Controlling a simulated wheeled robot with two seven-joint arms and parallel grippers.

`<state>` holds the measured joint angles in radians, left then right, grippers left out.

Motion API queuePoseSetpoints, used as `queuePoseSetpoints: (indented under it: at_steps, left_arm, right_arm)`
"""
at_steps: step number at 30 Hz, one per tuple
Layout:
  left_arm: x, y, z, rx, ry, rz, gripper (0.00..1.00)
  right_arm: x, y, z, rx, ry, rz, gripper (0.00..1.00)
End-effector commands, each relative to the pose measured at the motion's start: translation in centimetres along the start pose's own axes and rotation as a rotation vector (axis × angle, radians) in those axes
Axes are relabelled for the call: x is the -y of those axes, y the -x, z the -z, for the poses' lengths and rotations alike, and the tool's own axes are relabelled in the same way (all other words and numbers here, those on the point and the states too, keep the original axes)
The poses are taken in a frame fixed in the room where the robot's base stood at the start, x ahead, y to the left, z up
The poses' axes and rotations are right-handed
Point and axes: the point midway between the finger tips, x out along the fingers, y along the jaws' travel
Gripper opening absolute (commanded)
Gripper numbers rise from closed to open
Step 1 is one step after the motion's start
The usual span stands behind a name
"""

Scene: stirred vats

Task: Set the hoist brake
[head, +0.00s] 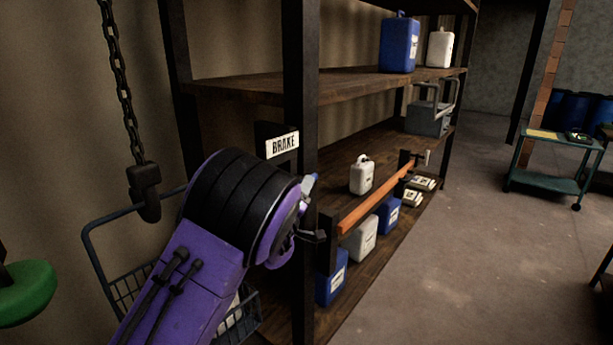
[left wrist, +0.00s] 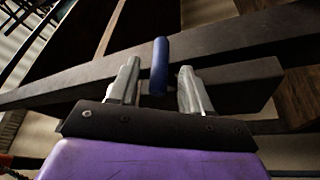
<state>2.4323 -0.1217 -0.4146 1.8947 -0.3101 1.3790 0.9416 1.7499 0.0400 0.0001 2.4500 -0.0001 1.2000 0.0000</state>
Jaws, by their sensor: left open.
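The white BRAKE sign (head: 283,145) is on the dark shelf post, above my left wrist. My left gripper (head: 308,188) is at that post, mostly hidden behind my purple and black wrist. In the left wrist view, my left gripper (left wrist: 159,72) is open, with one pale finger on each side of a blue handle (left wrist: 160,55). The handle stands in front of a dark beam and looks like the brake lever's grip. Whether the fingers touch it cannot be told. The lever's base is hidden. My right gripper is in neither view.
A chain (head: 121,70) with a dark hook block (head: 144,185) hangs at left, near a wire basket (head: 112,262). Shelves hold blue and white jugs (head: 399,45). An orange bar (head: 378,198) runs along the shelf front.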

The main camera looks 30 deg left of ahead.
Motion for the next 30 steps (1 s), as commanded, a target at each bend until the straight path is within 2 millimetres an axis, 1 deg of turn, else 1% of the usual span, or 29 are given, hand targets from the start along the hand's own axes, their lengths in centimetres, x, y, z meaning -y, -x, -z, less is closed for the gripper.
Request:
queuePoseSetpoints:
  at_steps: [1,3,6,10,16,17,18,20,21,26,30]
  left_arm:
    - [-0.3,-1.1,0.2,0.000,0.000,0.000,0.48]
    - [-0.2,-2.3,0.2,0.000,0.000,0.001,0.48]
    - [0.0,-3.4,0.1,0.000,-0.001,0.002,0.48]
    - [0.1,-4.0,0.0,-0.001,-0.001,0.003,0.48]
    - [0.1,-4.0,0.0,0.000,-0.001,0.003,0.48]
    - [0.1,-4.0,0.0,-0.001,-0.001,0.003,0.39]
    - [0.1,-4.0,0.0,0.000,-0.001,0.003,0.26]
    - [0.1,-4.0,0.0,0.000,-0.001,0.003,0.06]
    - [0.1,-4.0,0.0,0.000,-0.001,0.003,0.00]
    - [0.1,-4.0,0.0,0.001,-0.002,0.005,0.00]
    - [-0.1,-4.0,0.1,0.014,-0.008,0.022,0.00]
  right_arm:
    - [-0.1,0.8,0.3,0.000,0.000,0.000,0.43]
    - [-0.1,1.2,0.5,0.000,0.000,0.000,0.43]
    - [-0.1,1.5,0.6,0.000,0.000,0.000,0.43]
    - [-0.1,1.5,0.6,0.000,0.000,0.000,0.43]
    - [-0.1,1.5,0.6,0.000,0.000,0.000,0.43]
    - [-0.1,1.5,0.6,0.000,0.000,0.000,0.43]
    - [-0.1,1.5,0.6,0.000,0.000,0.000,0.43]
    - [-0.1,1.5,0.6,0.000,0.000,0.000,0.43]
    - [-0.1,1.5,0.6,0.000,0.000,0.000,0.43]
    - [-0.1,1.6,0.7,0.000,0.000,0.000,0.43]
    - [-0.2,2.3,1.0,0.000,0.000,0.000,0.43]
